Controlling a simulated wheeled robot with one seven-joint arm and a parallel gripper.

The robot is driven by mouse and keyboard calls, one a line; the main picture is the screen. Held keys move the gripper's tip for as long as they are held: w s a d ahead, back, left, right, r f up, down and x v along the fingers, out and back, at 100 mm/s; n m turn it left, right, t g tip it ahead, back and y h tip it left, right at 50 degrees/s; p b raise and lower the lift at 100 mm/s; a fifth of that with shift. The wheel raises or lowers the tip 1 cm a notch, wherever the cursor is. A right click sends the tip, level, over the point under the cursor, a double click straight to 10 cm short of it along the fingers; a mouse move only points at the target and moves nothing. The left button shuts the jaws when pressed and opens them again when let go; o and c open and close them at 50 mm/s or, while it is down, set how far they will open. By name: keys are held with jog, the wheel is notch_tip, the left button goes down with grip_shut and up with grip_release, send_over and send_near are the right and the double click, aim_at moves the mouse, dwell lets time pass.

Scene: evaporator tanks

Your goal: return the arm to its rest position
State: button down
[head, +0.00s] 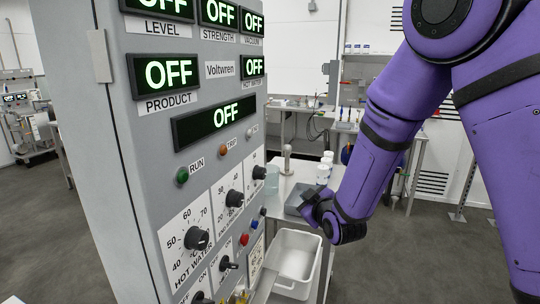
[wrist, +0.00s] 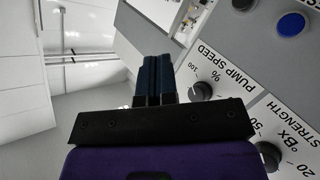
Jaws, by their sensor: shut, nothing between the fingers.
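My purple arm reaches down on the right side of the head view, in front of the control panel's right edge. My gripper (head: 308,206) is near the panel's lower right, in front of the steel bench. In the wrist view my gripper's dark fingers (wrist: 154,78) are pressed together with nothing between them. They are beside the panel face, and no contact shows. The grey control panel (head: 150,130) fills the left of the head view, with several displays reading OFF. Its knobs include a hot water dial (head: 196,238) and, in the wrist view, a pump speed dial (wrist: 200,91).
A white tub (head: 285,285) stands below my gripper. A steel bench (head: 290,180) behind holds white containers (head: 323,173) and a clear jar (head: 271,180). Blue (wrist: 291,24) and black buttons are near the fingers. Dark floor (head: 385,275) is open at lower right.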

jog(key=s+d+r+m+g+h, duration=0.3)
jog(key=s+d+r+m+g, duration=0.25)
jog(key=s+d+r, duration=0.8)
jog(key=s+d+r+m+g, duration=0.1)
jog(key=s+d, duration=0.1)
jog(key=s, duration=0.5)
jog(key=s+d+r+m+g+h, duration=0.1)
jog(key=s+d+r+m, duration=0.1)
jog(key=s, duration=0.5)
jog(key=s+d+r+m+g, duration=0.2)
jog(key=s, duration=0.6)
jog(key=shift+d+h, duration=0.3)
jog(key=shift+h, duration=0.1)
jog(key=shift+d, duration=0.1)
